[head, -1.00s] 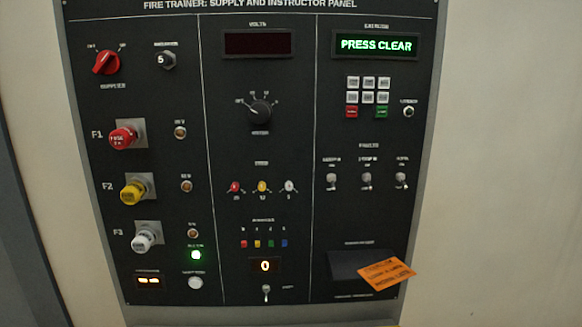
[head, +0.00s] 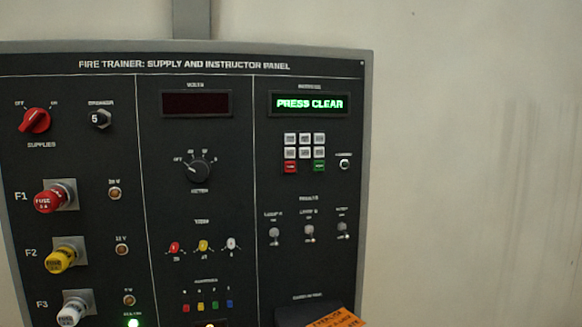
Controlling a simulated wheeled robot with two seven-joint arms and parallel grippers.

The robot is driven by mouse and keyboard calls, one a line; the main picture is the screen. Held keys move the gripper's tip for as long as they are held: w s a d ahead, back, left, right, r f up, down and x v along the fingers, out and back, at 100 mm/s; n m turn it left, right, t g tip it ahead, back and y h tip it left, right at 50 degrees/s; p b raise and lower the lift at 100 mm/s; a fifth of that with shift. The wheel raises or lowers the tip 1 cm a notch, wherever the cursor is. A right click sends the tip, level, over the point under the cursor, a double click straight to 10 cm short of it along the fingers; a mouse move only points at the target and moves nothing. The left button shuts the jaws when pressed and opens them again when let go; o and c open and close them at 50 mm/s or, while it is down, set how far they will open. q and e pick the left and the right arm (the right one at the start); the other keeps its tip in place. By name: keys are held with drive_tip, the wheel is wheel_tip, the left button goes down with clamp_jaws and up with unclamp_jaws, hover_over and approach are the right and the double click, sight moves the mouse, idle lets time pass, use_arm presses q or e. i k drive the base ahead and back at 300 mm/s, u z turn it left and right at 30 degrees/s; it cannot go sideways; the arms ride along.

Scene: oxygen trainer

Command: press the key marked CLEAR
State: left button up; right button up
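The keypad (head: 304,147) is on the right column of the panel, under a display (head: 310,104) that reads PRESS CLEAR in green letters. It has two rows of pale keys, with a red key (head: 290,167) at lower left and a green key (head: 319,166) at lower right. The key legends are too small to read, so I cannot tell which is CLEAR. Neither of my grippers shows in the head view.
The dark panel (head: 233,130) carries a red supplies knob (head: 36,120), a meter knob (head: 198,171), fuse holders and several toggle switches. An orange tag (head: 337,319) sticks out at the bottom. Bare wall (head: 470,180) lies to the right.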

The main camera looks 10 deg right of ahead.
sight(289, 166)
drive_tip(key=k, duration=0.5)
drive_tip(key=u, duration=1.7)
drive_tip(key=i, duration=0.95)
drive_tip(key=z, duration=1.8)
